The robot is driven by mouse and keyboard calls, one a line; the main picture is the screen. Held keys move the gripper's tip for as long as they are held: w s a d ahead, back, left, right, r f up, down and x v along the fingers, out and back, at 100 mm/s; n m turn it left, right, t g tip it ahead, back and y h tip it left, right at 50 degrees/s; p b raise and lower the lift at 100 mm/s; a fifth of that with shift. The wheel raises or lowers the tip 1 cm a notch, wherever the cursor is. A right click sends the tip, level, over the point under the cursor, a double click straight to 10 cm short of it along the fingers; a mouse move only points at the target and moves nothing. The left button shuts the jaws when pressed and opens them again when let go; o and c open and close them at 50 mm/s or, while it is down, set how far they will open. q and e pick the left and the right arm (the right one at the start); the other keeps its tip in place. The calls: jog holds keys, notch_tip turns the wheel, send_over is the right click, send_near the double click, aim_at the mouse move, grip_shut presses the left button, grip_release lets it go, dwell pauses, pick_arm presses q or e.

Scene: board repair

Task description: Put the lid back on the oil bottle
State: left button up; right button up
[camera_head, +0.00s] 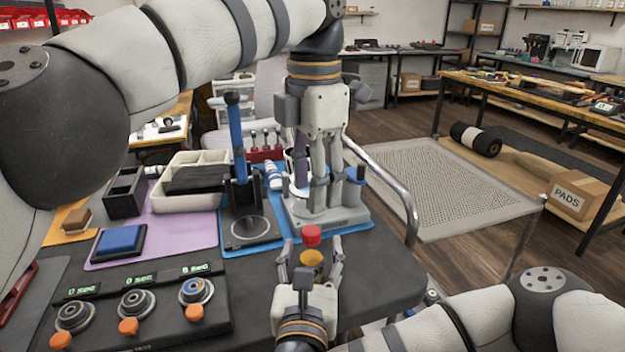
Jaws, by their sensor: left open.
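A small yellow-orange body with a red top (311,236) stands between the fingers of my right gripper (311,256). It may be the oil bottle with its lid, but I cannot tell for sure. My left gripper (328,185) is open and points down over a grey device (328,218) on the blue mat. A pale purple-white item with a blue band (299,168) shows partly behind its fingers. A white bottle with blue markings (273,176) lies tilted left of it.
A timer box with orange knobs (138,312), a blue pad (119,241) and a cream tray (188,203) fill the left. The dark table (375,270) is clear at right.

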jog(key=s, duration=1.2)
jog(key=shift+a, duration=0.45)
